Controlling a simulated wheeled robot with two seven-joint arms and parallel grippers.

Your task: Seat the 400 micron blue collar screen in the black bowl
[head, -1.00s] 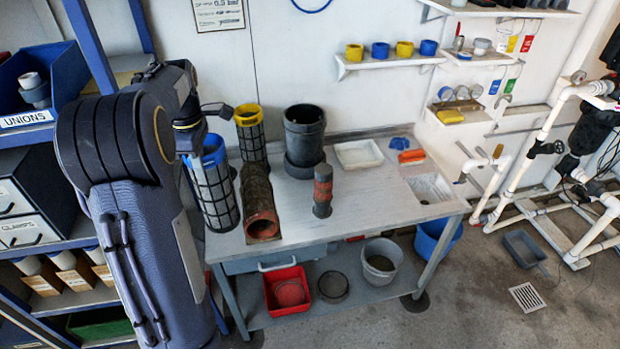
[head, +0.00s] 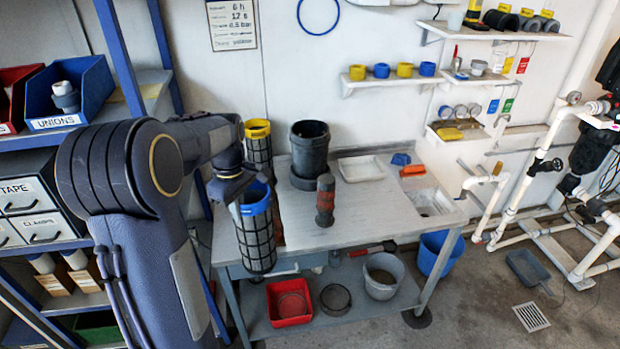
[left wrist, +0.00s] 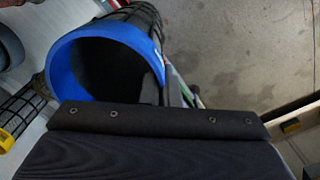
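The blue collar screen (head: 257,238), a black mesh cylinder with a blue rim, hangs nearly upright from my left gripper (head: 244,190) in front of the bench's left end. The gripper is shut on its collar wall. In the left wrist view the blue collar (left wrist: 70,62) shows its open mouth, with the gripper fingers (left wrist: 159,90) at its right edge. The black bowl (head: 310,152), a tall dark open-topped cylinder, stands upright on the bench to the right and behind the screen. Its inside is mostly hidden. My right gripper is out of view.
A yellow collar screen (head: 258,150) stands behind the held screen. A dark cylinder with an orange band (head: 325,201) stands in front of the bowl. A white tray (head: 360,169) lies right of it. The bench top (head: 375,205) is clear at front right.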

